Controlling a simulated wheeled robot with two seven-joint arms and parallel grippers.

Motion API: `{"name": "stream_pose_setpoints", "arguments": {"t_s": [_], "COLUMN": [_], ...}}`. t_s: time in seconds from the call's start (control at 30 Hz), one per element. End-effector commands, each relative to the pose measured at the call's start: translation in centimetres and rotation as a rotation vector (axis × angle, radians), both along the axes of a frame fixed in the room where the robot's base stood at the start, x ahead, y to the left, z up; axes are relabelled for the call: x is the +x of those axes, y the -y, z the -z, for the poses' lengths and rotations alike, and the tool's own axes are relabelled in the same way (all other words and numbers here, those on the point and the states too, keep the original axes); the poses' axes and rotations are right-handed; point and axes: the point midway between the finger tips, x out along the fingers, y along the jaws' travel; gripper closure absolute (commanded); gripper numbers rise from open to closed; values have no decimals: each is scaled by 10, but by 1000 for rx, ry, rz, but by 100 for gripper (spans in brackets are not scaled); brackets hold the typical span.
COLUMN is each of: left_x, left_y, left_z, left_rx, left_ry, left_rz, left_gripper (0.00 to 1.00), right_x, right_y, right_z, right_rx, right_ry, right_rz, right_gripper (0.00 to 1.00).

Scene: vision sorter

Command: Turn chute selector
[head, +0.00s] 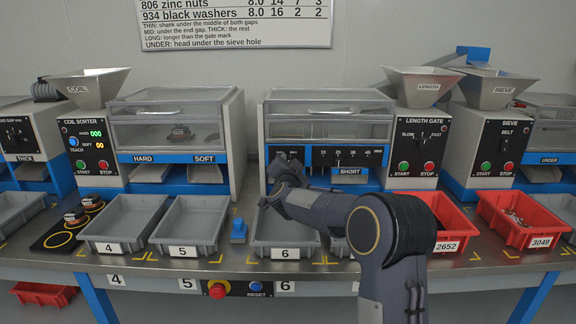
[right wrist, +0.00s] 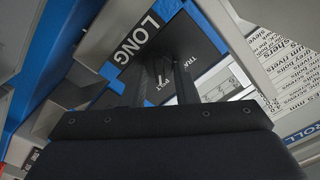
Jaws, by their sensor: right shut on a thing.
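The chute selector (right wrist: 161,71) is on a black panel with white lettering in the right wrist view, beside the LONG sign (right wrist: 137,40). A small light mark shows on it between the fingers. My right gripper (right wrist: 157,88) reaches to the panel with its two dark fingers around the selector, shut on it. In the head view my right gripper (head: 285,160) is at the lower left of the length gate machine (head: 330,130), left of the SHORT sign (head: 350,172). It hides the selector there. My left gripper is not in view.
Grey tray 6 (head: 285,253) lies below my right arm, with trays 4 (head: 108,247) and 5 (head: 182,250) to the left. A blue block (head: 238,230) stands between trays 5 and 6. A red bin (head: 525,236) with parts is at right.

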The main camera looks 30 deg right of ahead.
Motion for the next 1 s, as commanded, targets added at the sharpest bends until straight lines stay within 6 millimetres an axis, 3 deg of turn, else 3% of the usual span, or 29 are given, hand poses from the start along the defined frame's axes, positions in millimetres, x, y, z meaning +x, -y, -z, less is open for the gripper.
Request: {"name": "stream_pose_setpoints", "arguments": {"t_s": [0.27,0.3,0.37,0.7,1.0], "left_x": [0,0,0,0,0], "left_y": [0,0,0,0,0], "left_z": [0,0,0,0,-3], "left_rx": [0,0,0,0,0], "left_ry": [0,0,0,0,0], "left_rz": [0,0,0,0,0], "left_gripper": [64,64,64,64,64], "right_x": [0,0,0,-4,-45], "right_y": [0,0,0,-3,-28], "right_z": [1,1,1,0,-1], "right_rx": [3,2,2,1,2], "right_ry": [-1,-2,-2,0,-1], "right_rz": [-1,-1,-1,-1,-3], "right_gripper": [96,71,64,64,64]}}
